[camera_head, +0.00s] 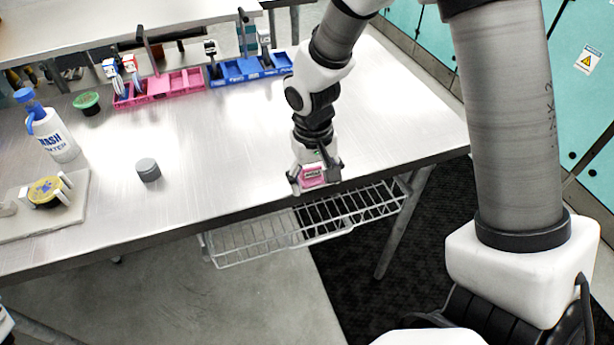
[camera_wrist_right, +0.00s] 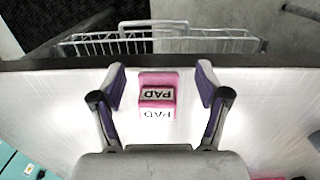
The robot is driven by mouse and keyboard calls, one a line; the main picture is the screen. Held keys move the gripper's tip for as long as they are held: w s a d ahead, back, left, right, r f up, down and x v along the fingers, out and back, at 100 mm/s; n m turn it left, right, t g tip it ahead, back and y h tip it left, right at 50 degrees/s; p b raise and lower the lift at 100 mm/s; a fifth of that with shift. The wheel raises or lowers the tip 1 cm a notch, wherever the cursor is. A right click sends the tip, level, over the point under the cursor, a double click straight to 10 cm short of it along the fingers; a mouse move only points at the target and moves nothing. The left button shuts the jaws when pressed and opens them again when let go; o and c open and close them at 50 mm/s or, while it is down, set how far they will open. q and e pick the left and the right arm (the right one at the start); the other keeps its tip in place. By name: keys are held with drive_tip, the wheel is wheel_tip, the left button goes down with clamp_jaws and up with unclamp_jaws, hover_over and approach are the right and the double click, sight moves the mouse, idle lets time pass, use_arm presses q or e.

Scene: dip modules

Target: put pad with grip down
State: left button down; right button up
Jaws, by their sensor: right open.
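The pad (camera_head: 313,174) is a small pink block with a dark label, at the front edge of the metal table. In the right wrist view the pad (camera_wrist_right: 157,92) reads "PAD" and sits between the two fingers with a gap on each side. Whether the pad touches the table is hard to tell. My left gripper is not in view.
Pink bins (camera_head: 160,88) and blue bins (camera_head: 246,69) stand at the back of the table. A grey round piece (camera_head: 148,170), a wash bottle (camera_head: 52,134), a green-topped dish (camera_head: 87,102) and a white board (camera_head: 72,212) are at left. A wire rack (camera_head: 270,236) hangs below the front edge.

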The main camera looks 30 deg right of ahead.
sight(311, 166)
drive_tip(key=r, duration=0.2)
drive_tip(key=w+r+t, duration=0.1)
drive_tip(key=r, duration=0.1)
drive_tip(key=w+r+t, duration=0.1)
drive_tip(key=r, duration=0.1)
drive_tip(key=shift+w+d+r+b, duration=0.1)
drive_tip(key=shift+w+r+b, duration=0.1)
drive_tip(key=shift+w+b, duration=0.1)
drive_tip(key=shift+d+r, duration=0.1)
drive_tip(key=shift+r, duration=0.15)
drive_tip(key=f, duration=0.2)
drive_tip(key=w+f, duration=0.1)
drive_tip(key=f, duration=0.1)
drive_tip(key=d+f, duration=0.1)
drive_tip(key=f, duration=0.2)
drive_tip(key=shift+w+f, duration=0.1)
drive_tip(key=shift+w, duration=0.05)
drive_tip(key=c, duration=1.3)
drive_tip(key=shift+c, duration=0.2)
